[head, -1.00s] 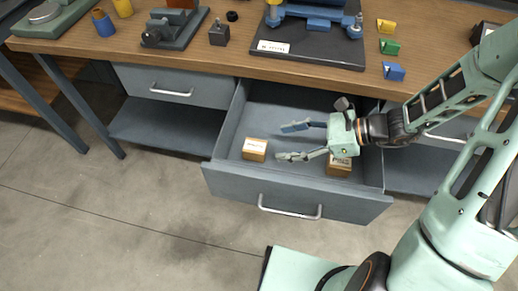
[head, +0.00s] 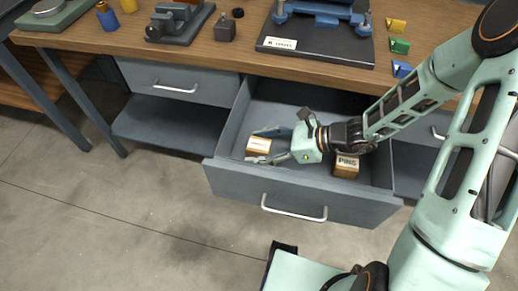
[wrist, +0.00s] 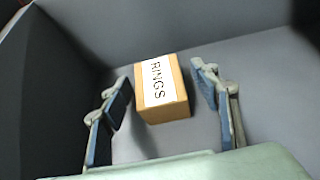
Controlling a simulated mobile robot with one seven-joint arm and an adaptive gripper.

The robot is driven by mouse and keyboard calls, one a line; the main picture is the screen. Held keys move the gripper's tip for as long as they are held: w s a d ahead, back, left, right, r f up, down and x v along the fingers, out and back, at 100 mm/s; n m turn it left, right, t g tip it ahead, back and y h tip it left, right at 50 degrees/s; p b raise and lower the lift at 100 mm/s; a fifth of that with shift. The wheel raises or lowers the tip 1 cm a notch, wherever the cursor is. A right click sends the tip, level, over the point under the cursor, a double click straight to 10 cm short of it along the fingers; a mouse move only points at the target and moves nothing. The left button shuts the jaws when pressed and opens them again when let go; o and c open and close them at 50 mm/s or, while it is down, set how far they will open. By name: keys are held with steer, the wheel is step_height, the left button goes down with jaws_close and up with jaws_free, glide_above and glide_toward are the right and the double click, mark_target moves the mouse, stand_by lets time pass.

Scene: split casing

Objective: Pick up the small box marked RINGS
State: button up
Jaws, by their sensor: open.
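The small box marked RINGS (wrist: 160,88) is tan with a white label on top. It sits on the floor of the open drawer, and in the head view it is at the drawer's left side (head: 258,146). My gripper (wrist: 166,97) is open, with one finger on each side of the box in the wrist view. Gaps show between the fingers and the box. In the head view my gripper (head: 270,146) reaches left over the drawer, its fingers partly overlapping the box.
A second small box marked PINS (head: 346,166) sits in the right part of the drawer, near my wrist. The drawer's front wall (head: 300,196) and side walls stand around them. The workbench top (head: 235,58) with tools overhangs the back of the drawer.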

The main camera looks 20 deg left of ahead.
steer(key=shift+c, duration=0.4)
steer(key=c, duration=1.4)
steer(key=shift+r, duration=0.1)
